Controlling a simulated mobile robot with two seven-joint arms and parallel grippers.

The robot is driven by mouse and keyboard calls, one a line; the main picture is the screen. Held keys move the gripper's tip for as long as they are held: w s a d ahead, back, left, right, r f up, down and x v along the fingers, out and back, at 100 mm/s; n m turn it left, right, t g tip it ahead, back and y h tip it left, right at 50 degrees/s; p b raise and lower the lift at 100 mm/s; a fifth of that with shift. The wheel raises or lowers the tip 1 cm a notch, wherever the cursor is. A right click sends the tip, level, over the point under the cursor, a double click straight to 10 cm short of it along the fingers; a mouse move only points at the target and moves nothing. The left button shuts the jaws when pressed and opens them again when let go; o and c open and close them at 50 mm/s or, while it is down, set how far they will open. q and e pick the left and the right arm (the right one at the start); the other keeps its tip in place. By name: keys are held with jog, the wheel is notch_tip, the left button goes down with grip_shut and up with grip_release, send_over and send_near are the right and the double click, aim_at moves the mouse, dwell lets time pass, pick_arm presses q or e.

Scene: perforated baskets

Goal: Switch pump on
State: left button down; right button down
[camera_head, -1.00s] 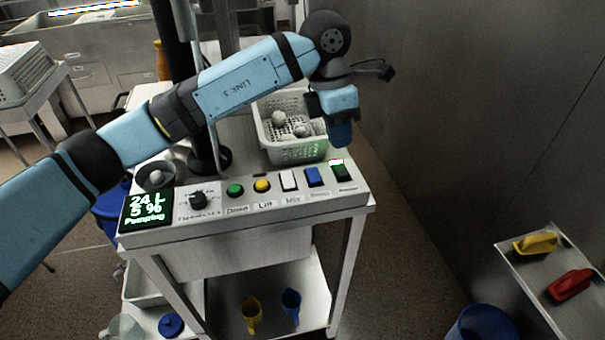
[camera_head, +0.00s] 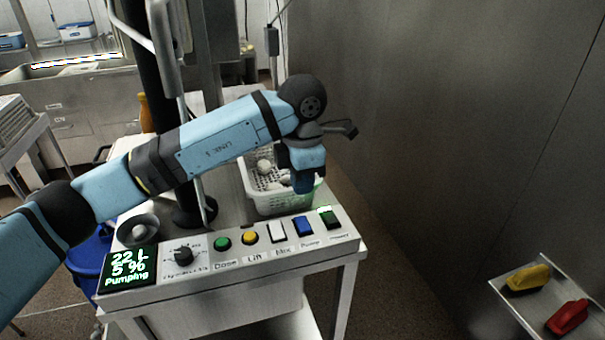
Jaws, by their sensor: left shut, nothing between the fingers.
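The control panel (camera_head: 235,275) has a row of switches on its sloped top. The blue switch (camera_head: 302,226) is labelled Pump. To its right is a green switch (camera_head: 328,217), its upper part lit. The display (camera_head: 130,268) reads "22 L", "5 %" and "Pumping". My left gripper (camera_head: 302,186) is shut and empty, pointing down just behind the blue switch and apart from it, in front of the basket. My right gripper is not in view.
A white perforated basket (camera_head: 268,202) with several pale round items stands behind the panel. A dial (camera_head: 183,255), a green button (camera_head: 222,243), a yellow button (camera_head: 250,237) and a white switch (camera_head: 277,231) sit left. A side shelf (camera_head: 510,290) holds yellow and red tools.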

aim_at(302, 228)
pick_arm(q)
notch_tip(302, 228, down, 10)
jog(key=shift+r+p, duration=0.25)
jog(key=shift+p, duration=0.15)
jog(key=shift+f, duration=0.1)
